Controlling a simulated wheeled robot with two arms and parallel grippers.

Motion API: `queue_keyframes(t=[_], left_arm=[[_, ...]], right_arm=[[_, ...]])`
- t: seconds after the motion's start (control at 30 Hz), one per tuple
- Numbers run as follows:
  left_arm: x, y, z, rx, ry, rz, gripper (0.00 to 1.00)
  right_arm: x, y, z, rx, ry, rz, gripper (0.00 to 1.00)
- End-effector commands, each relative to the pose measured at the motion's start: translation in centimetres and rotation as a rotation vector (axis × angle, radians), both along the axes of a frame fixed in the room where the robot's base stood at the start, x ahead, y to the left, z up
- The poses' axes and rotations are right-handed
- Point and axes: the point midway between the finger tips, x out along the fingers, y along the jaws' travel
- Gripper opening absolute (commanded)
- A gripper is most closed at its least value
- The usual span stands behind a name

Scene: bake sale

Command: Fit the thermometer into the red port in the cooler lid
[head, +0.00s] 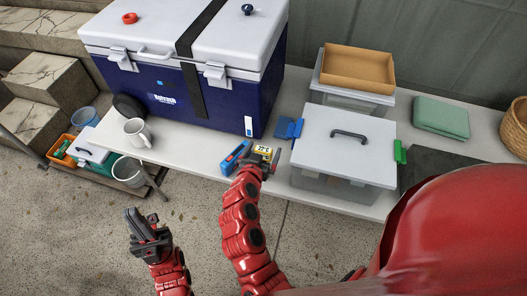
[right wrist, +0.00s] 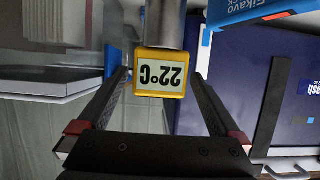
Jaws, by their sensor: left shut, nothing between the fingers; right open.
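The thermometer has a yellow head reading 22°C and shows in the head view (head: 263,150) at the table's front edge. Its display appears upside down in the right wrist view (right wrist: 160,73), with a grey cylindrical shape just above it. My right gripper (head: 266,159) is open, its fingers on either side of the yellow head. The fingers also show in the right wrist view (right wrist: 161,80). The red port (head: 129,18) is a ring on the left part of the white cooler lid (head: 160,30). My left gripper (head: 133,216) is shut and empty over the floor.
The blue cooler (head: 225,95) stands behind the thermometer. A blue box (head: 235,157) lies left of my right gripper, and a clear bin with a grey lid (head: 325,150) stands right of it. A white mug (head: 138,132) stands at the table's left.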

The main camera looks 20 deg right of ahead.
Motion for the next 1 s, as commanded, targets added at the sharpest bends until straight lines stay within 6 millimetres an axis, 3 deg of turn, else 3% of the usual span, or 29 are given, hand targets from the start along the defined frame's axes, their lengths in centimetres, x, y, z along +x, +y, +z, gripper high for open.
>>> queue_keyframes(t=[0.2,0.5,0.9,1.0], left_arm=[[0.0,0.0,1.0,0.0,0.0,0.0,0.0],[0.0,0.0,0.9,0.0,0.0,0.0,0.0],[0.0,0.0,0.9,0.0,0.0,0.0,0.0],[0.0,0.0,0.9,0.0,0.0,0.0,0.0]], right_arm=[[1.9,-1.4,-0.6,-0.001,0.002,-0.002,1.0],[2.1,-1.5,-1.0,0.0,0.001,0.0,1.0],[2.1,-1.5,-1.0,-0.001,0.002,0.001,0.28],[2.1,-1.5,-1.0,-0.001,0.002,0.001,0.15]])
